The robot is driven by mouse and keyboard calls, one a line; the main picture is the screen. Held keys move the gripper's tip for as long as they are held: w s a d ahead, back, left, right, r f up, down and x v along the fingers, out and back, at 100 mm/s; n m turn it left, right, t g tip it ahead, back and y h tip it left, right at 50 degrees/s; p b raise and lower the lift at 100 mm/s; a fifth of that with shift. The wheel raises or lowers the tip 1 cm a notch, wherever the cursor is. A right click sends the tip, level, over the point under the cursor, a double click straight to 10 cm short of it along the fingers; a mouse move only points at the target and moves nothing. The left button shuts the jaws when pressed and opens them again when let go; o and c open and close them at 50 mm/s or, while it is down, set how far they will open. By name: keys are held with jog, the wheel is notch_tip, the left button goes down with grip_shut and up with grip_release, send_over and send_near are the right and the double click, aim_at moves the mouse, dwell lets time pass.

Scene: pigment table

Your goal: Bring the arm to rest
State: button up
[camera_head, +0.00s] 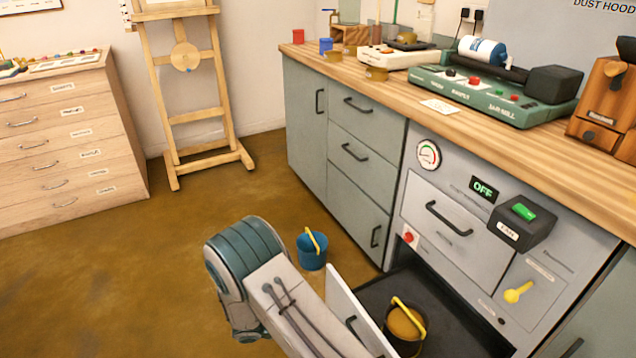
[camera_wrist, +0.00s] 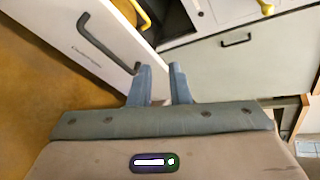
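My gripper (camera_wrist: 160,72) shows in the wrist view with its two blue-grey fingers apart and nothing between them. It is beside the open drawer front (camera_wrist: 62,28), whose dark bar handle (camera_wrist: 103,42) lies to the left of the fingers; I cannot tell if the left finger touches it. In the head view my arm comes up from the bottom middle in front of the drawer, and the gripper itself is out of that frame. The open drawer (camera_head: 374,293) holds a dark bucket (camera_head: 402,345) with a yellow handle and ochre content.
A blue bucket (camera_head: 312,256) stands on the floor beside my arm. The grey cabinet (camera_head: 360,212) and its wooden worktop (camera_head: 470,130) fill the right side. An easel (camera_head: 178,150) and a wooden drawer chest (camera_head: 80,140) stand at the back left. The floor at left is clear.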

jog(key=s+d+r+m+g+y+p, duration=0.1)
jog(key=d+r+m+g+y+p, duration=0.2)
jog(key=r+m, duration=0.5)
jog(key=s+d+r+m+y+p, duration=0.1)
jog(key=d+r+m+p, duration=0.2)
jog(key=r, duration=0.9)
jog(key=s+d+r+m+g+y+p, duration=0.2)
jog(key=r+m+p, duration=0.35)
jog(key=r, duration=0.45)
jog(key=s+d+r+m+t+y+p, duration=0.1)
jog(key=s+r+m+y+p, duration=0.1)
jog(key=r+m, duration=0.3)
jog(key=s+d+r+m+t+y+p, duration=0.2)
jog(key=s+r+m+p, duration=0.3)
jog(key=r, duration=0.6)
jog(key=s+d+r+m+t+y+p, duration=0.1)
jog(key=s+r+m+y+p, duration=0.2)
jog(key=r+m, duration=0.4)
jog(key=shift+s+d+r+t+p, duration=0.35)
jog(key=shift+s+r+t+p, duration=0.15)
jog(key=shift+r, duration=0.45)
